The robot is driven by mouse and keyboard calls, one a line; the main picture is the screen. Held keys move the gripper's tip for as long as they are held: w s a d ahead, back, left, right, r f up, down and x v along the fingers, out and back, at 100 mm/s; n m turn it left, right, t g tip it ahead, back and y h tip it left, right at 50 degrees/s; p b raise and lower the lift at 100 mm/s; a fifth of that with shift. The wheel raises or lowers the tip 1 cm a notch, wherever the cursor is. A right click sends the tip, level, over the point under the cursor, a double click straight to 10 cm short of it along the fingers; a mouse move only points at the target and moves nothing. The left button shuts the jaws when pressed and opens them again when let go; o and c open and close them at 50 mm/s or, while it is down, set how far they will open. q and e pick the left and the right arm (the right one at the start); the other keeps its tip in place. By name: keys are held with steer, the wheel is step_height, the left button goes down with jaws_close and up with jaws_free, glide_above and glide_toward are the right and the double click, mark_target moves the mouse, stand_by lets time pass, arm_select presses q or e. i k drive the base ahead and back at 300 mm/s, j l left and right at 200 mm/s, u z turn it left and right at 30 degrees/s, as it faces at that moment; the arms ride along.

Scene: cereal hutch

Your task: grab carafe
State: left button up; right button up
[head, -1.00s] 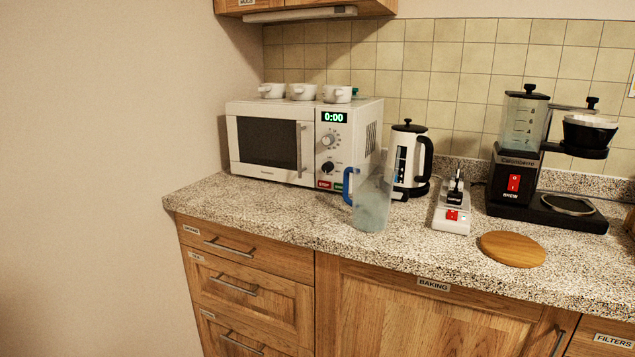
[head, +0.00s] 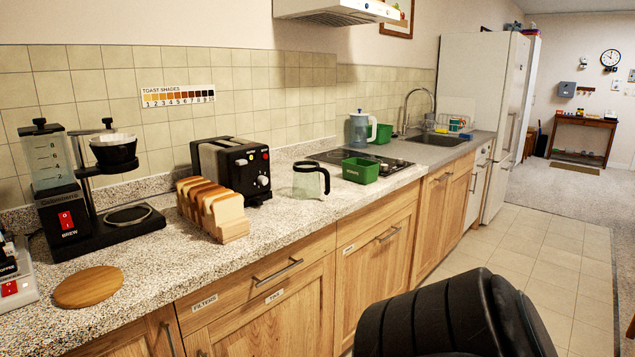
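The carafe (head: 309,180) is a clear glass jug with a black rim and a black handle on its right side. It stands upright on the speckled counter, to the right of the black toaster and left of the hob. The coffee maker (head: 75,200) is at the left with its red switch, and its round hot plate is bare. Neither of my grippers shows in the head view, so their state cannot be seen.
A toaster (head: 232,170) and a rack of bread slices (head: 213,210) stand left of the carafe. A green tub (head: 360,171) stands to its right, by the hob (head: 372,160). A round wooden board (head: 88,287) lies in front of the coffee maker.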

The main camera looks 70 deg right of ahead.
mark_target(307, 176)
steer(key=z, duration=2.15)
steer(key=i+l+u, duration=0.1)
steer(key=u, duration=0.5)
steer(key=i+l+u, duration=0.2)
steer(key=l+u, duration=0.2)
steer(key=l, duration=0.15)
steer(key=i+l+u, duration=0.3)
steer(key=l, duration=0.4)
steer(key=i+l, duration=0.1)
steer(key=l, duration=0.4)
steer(key=u, duration=0.05)
